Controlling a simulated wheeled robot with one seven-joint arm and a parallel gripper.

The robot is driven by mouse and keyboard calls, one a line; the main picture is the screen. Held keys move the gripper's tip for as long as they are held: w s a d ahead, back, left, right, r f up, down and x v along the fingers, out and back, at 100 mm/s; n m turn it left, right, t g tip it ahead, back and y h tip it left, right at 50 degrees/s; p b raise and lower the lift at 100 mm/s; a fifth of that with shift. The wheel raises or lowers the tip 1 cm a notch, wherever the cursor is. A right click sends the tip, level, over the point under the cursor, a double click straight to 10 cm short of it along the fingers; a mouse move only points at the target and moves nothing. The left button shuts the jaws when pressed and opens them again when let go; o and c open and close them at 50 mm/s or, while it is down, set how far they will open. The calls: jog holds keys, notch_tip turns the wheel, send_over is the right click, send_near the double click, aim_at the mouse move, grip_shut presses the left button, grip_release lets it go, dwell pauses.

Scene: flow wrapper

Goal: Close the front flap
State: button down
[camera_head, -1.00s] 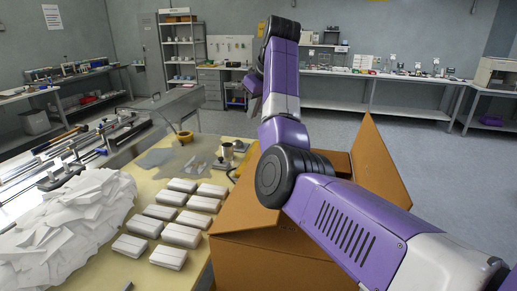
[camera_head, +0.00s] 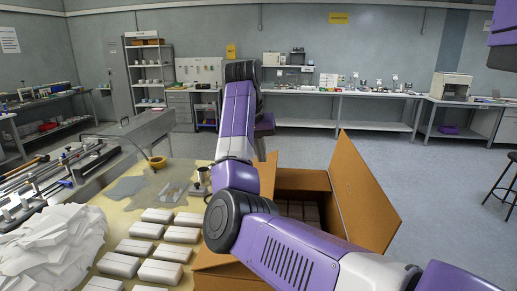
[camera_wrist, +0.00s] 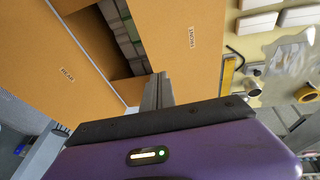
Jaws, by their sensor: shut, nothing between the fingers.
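The open cardboard box (camera_head: 225,280) stands at the right end of the table, with grey-white packs (camera_wrist: 124,36) inside. The front flap (camera_wrist: 200,62) is labelled FRONT and lies on the table side of the opening in the wrist view. In the head view this flap (camera_head: 267,176) slants up on the left, partly hidden by my arm. The rear flap (camera_head: 362,192), labelled REAR in the wrist view (camera_wrist: 42,60), stands open on the right. My gripper (camera_wrist: 161,78) is shut and empty, its tips over the opening's edge beside the front flap. Contact is unclear.
The yellow table (camera_head: 120,212) holds several white packs (camera_head: 163,251), a heap of white sheets (camera_head: 50,245) and a metal cup (camera_head: 203,174). A long machine (camera_head: 75,165) is at the left. Open floor (camera_head: 440,200) lies right of the box.

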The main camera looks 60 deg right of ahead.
jog(key=p, duration=0.1)
send_over(271, 183)
jog(key=a, duration=0.2)
jog(key=f, duration=0.6)
jog(key=shift+w+f, duration=0.25)
jog(key=shift+f, duration=0.1)
jog(key=shift+s+d+f, duration=0.15)
jog(key=shift+s+f, duration=0.15)
jog(key=shift+f, duration=0.35)
